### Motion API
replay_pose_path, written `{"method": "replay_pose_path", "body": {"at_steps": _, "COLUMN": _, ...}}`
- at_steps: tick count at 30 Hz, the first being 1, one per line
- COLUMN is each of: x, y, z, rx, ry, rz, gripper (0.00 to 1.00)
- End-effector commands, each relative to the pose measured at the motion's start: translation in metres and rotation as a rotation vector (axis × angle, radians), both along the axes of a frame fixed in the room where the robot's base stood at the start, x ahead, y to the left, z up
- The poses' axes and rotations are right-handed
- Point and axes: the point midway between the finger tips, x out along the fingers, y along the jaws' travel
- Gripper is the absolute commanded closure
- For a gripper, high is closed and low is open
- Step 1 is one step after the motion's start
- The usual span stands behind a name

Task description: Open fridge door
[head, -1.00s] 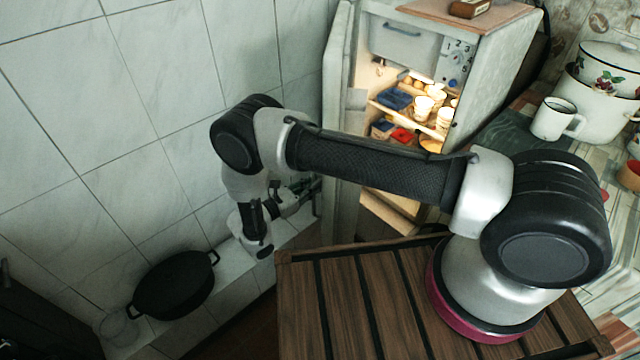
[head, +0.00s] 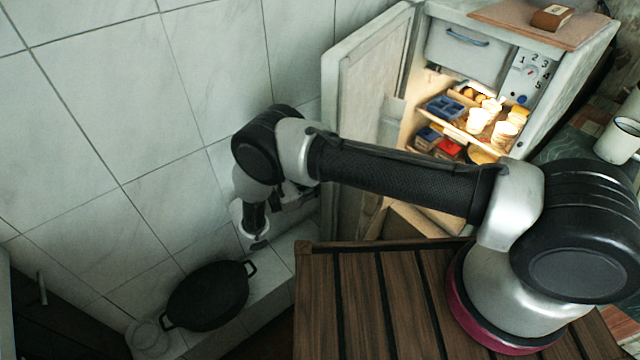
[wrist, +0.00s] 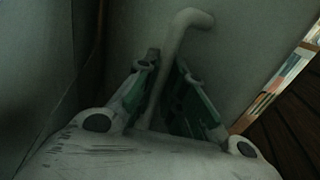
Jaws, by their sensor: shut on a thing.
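The fridge (head: 574,88) stands at the back right with its pale door (head: 372,72) ajar and its lit inside showing. The door swings out on the left side of the opening. In the wrist view the curved door handle (wrist: 186,22) runs down between the fingers of my gripper (wrist: 166,95), which is shut on it. The door's face (wrist: 245,55) fills much of that view.
The tiled wall (head: 140,100) rises left of the door. A black pan (head: 208,296) sits on the low tiled ledge at lower left. Shelves with cups (head: 480,120) and boxes show inside the fridge. A white mug (head: 617,142) stands at the right edge.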

Motion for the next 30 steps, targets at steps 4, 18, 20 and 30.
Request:
{"method": "replay_pose_path", "body": {"at_steps": 4, "x": 0.0011, "y": -0.0024, "z": -0.0012, "rx": -0.001, "ry": 0.002, "rz": -0.010, "gripper": 1.00}}
{"method": "replay_pose_path", "body": {"at_steps": 18, "x": 0.0006, "y": -0.0023, "z": -0.0015, "rx": 0.000, "ry": 0.003, "rz": -0.011, "gripper": 0.69}}
{"method": "replay_pose_path", "body": {"at_steps": 20, "x": 0.0004, "y": -0.0018, "z": -0.0013, "rx": 0.000, "ry": 0.003, "rz": -0.011, "gripper": 0.66}}
{"method": "replay_pose_path", "body": {"at_steps": 30, "x": 0.0000, "y": -0.0002, "z": -0.0008, "rx": 0.000, "ry": 0.001, "rz": -0.009, "gripper": 0.66}}
